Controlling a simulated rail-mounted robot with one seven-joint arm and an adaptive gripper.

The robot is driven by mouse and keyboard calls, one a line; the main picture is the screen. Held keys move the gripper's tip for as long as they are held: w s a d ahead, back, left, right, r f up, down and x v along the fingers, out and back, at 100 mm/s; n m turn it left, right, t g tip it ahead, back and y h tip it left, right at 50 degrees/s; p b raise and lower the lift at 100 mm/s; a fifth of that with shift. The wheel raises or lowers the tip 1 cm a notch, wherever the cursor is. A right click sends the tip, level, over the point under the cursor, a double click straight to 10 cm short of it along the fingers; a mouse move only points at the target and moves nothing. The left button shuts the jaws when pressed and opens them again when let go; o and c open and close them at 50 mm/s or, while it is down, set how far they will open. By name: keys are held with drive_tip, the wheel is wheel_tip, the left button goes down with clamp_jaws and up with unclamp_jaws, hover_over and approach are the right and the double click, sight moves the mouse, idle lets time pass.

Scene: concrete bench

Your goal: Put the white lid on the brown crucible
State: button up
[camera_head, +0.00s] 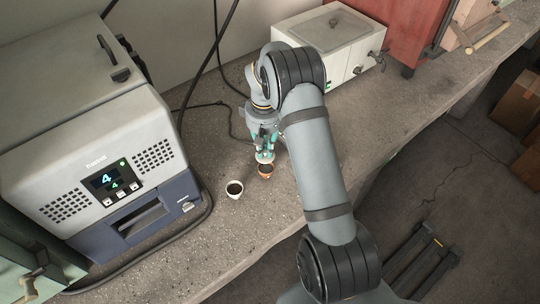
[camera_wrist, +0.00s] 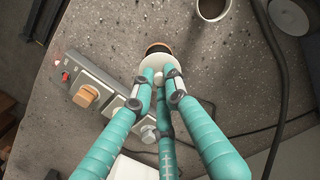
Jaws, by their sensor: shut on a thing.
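My gripper (camera_head: 265,153) is shut on the knob of the white lid (camera_head: 262,157). In the wrist view its teal fingers (camera_wrist: 161,80) close around the knob, and the lid (camera_wrist: 150,64) faces away from me. The brown crucible (camera_head: 266,173) stands upright on the bench just below the lid. In the wrist view the lid hides most of the crucible (camera_wrist: 157,47), leaving its far rim and a strip of dark inside visible. In the head view the dark opening still shows, with the lid at its far side. I cannot tell whether lid and rim touch.
A white cup with dark contents (camera_head: 234,190) stands close by on the left. A furnace with a lit display (camera_head: 100,185) fills the left side. A white box (camera_head: 330,45) stands at the back. Black cables lie behind my gripper. The bench front is clear.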

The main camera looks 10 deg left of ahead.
sight(266, 155)
drive_tip(key=shift+d+f+b, duration=0.1)
drive_tip(key=shift+f+b, duration=1.45)
drive_tip(key=shift+f, duration=0.8)
drive_tip(key=shift+f+b, duration=0.95)
drive_tip(key=o, duration=0.8)
drive_tip(key=shift+r, duration=0.1)
drive_tip(key=shift+o, duration=0.4)
wheel_tip(266, 155, up, 12)
